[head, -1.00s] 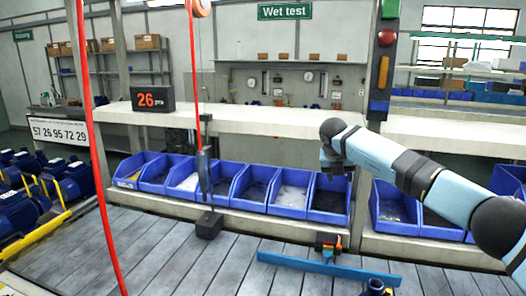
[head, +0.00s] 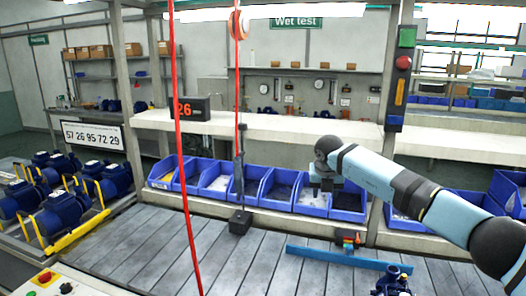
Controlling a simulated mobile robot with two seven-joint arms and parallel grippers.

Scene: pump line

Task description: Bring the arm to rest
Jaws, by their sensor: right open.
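My right arm comes in from the right, light blue with dark joints. Its right gripper (head: 325,184) hangs in front of the blue bins, pointing down, with nothing seen between its fingers; it is open. My left gripper is not in the head view.
Blue bins (head: 272,188) line the shelf behind the gripper. A red hose (head: 184,150) and a hanging tool (head: 239,185) are to the left. A blue bar (head: 335,258) and a dark blue pump (head: 392,281) are at the front right. Blue motors (head: 60,212) stand at left.

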